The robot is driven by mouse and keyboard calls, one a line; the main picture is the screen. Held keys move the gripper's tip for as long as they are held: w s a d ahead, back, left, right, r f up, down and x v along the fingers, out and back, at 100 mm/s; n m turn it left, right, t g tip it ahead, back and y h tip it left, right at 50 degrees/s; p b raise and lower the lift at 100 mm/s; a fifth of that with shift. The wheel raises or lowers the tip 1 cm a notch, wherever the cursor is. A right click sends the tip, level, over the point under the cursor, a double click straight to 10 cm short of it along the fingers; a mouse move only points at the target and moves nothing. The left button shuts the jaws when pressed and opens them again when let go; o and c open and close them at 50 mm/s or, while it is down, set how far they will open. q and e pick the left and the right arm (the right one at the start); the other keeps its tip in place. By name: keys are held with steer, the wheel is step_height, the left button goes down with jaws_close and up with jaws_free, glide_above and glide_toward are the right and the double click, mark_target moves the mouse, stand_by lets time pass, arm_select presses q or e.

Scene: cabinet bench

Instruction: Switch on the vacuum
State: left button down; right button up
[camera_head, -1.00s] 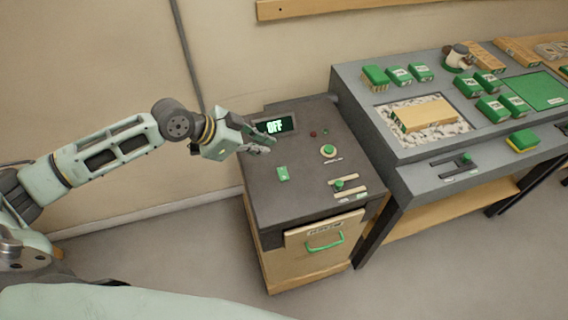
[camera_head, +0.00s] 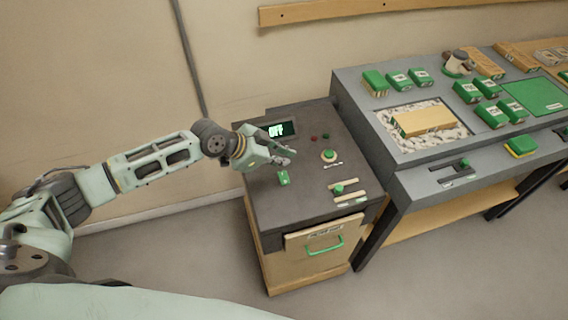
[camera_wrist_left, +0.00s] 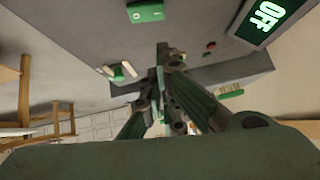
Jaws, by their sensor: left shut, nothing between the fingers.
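The vacuum cabinet (camera_head: 310,210) has a dark top with a tilted display (camera_head: 277,130) reading OFF, which also shows in the left wrist view (camera_wrist_left: 264,14). On the top are a small green switch (camera_head: 283,178), a round green button (camera_head: 328,156) and a green-knobbed slider (camera_head: 339,188). My left gripper (camera_head: 290,157) is shut and empty above the top, between the display and the small switch, left of the round button. In the wrist view its fingertips (camera_wrist_left: 168,58) are together, and I cannot tell if they touch anything. My right gripper is out of view.
A small red light (camera_head: 313,137) and a green one (camera_head: 326,134) sit beside the display. A drawer with a green handle (camera_head: 324,246) is in the cabinet front. A grey bench (camera_head: 395,160) with green boxes stands close on the right. The floor in front is clear.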

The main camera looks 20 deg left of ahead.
mark_target(284, 176)
arm_select(q)
steer(key=f, duration=0.2)
steer(key=w+f, duration=0.1)
steer(key=shift+d+f+p, duration=0.35)
steer(key=shift+a+f, duration=0.1)
steer(key=shift+f, duration=0.55)
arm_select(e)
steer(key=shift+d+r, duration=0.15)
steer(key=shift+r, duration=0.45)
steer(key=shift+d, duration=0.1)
arm_select(q)
steer(key=shift+f, duration=0.1)
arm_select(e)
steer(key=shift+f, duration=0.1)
